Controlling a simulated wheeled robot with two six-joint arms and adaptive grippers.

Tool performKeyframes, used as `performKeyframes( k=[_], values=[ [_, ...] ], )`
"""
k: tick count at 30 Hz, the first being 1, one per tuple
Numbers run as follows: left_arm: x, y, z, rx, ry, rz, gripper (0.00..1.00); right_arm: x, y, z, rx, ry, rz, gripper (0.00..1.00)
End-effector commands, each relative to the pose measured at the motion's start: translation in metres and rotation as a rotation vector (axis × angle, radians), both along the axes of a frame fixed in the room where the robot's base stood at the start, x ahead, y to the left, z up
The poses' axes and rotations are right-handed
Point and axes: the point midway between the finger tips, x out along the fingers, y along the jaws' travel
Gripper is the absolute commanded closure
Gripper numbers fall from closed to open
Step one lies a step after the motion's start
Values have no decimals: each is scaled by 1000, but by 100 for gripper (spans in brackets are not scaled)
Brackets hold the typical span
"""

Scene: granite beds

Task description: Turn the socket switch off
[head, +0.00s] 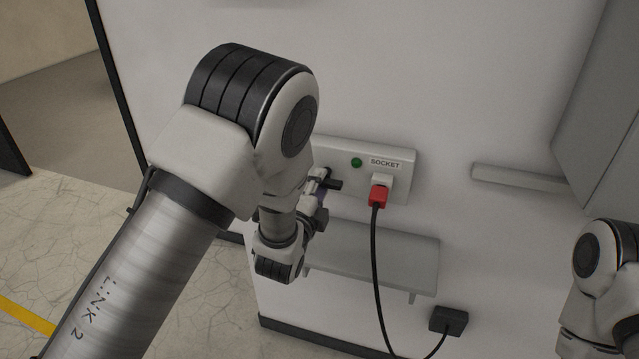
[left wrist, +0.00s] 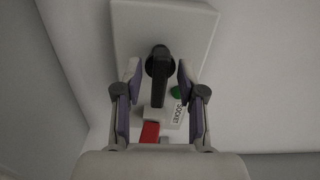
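A white socket panel (head: 400,165) labelled SOCKET is on the wall, with a round green light (head: 357,162) and a red plug (head: 378,195) in it. The panel also fills the middle of the left wrist view (left wrist: 200,25). Its black switch handle (left wrist: 159,80) stands between the fingers of my left gripper (left wrist: 158,95), with a gap on each side. The left gripper is open; in the head view (head: 322,186) it is at the panel's left part, largely behind my arm. The red plug also shows low in the left wrist view (left wrist: 150,132). My right gripper is not seen.
A black cable (head: 375,270) hangs from the red plug to a black box (head: 449,320) lower down. A grey shelf (head: 400,255) juts out below the panel. A pale bar (head: 520,179) and a grey cabinet (head: 600,110) are on the wall at right.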

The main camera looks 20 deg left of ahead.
Motion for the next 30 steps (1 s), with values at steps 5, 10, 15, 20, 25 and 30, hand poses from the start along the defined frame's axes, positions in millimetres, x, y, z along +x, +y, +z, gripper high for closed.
performKeyframes(
  k=[5,10,15,20,25,30],
  values=[
    [-13,0,-1,0,1,0,60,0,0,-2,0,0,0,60],
    [-38,1,-1,0,1,-2,60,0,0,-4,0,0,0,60],
    [-58,2,-1,-1,0,0,60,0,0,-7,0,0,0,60],
    [-60,2,0,-2,-2,0,60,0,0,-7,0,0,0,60],
    [-59,2,0,-2,-1,0,60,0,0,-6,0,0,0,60],
    [-43,2,1,-4,-2,0,60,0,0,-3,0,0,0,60]
  ],
)
